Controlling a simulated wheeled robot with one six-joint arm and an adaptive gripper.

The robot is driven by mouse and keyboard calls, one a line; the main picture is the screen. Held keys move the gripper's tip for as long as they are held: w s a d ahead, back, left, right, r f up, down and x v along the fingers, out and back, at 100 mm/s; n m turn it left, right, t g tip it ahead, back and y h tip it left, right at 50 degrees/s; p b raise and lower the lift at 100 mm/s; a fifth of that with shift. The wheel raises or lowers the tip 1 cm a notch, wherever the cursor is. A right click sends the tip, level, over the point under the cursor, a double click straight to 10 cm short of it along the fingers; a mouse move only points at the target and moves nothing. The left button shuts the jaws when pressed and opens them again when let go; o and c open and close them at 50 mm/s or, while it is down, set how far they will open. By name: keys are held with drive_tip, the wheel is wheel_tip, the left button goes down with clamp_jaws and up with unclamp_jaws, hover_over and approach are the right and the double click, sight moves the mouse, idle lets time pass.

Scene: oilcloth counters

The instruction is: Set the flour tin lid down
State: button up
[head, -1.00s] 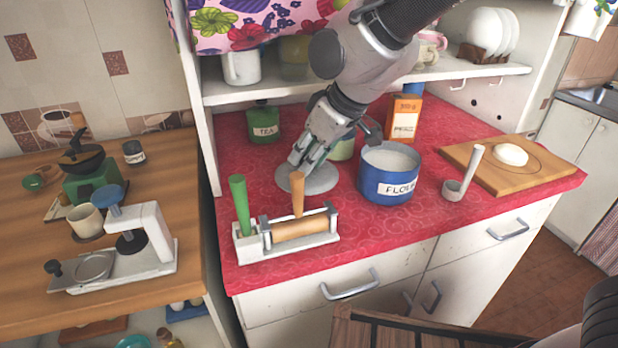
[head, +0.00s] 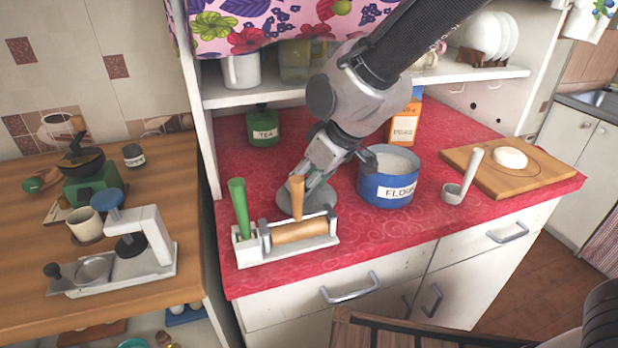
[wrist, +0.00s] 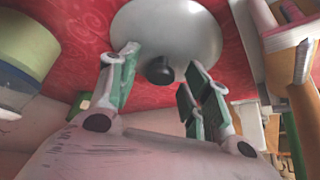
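The flour tin lid (head: 320,204), a pale grey disc, appears to lie flat on the red oilcloth, left of the flour tin and just behind the rolling pin rack. In the wrist view the lid (wrist: 185,35) has its black knob (wrist: 160,70) towards me. My gripper (wrist: 163,62) is open, its green-padded fingers on both sides of the knob with gaps to it. In the head view my gripper (head: 312,187) is over the lid and hides part of it. The blue flour tin (head: 386,190) stands uncovered, with white flour showing inside.
A white rack (head: 290,248) with a rolling pin (head: 300,231) and a green-handled tool (head: 239,207) stands in front of the lid. A green tea tin (head: 264,128) and an orange box (head: 404,124) stand behind.

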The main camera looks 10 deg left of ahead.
drive_tip(key=shift+r, duration=0.3)
drive_tip(key=v, duration=1.2)
drive_tip(key=w+d+r+m+t+h, duration=0.1)
drive_tip(key=w+d+m, duration=0.15)
drive_tip(key=d, duration=0.85)
drive_tip(key=w+d+r+m+t+h, duration=0.1)
drive_tip(key=w+d+r+m, duration=0.15)
drive_tip(key=d, duration=0.95)
drive_tip(key=s+d+f+m+h, duration=0.1)
drive_tip(key=s+d+m, duration=0.3)
drive_tip(key=d, duration=0.6)
drive_tip(key=s+d+f+m+h, duration=0.1)
drive_tip(key=s+d+m, duration=0.3)
drive_tip(key=s+d, duration=0.4)
drive_tip(key=shift+d+h, duration=0.7)
drive_tip(key=shift+d, duration=0.4)
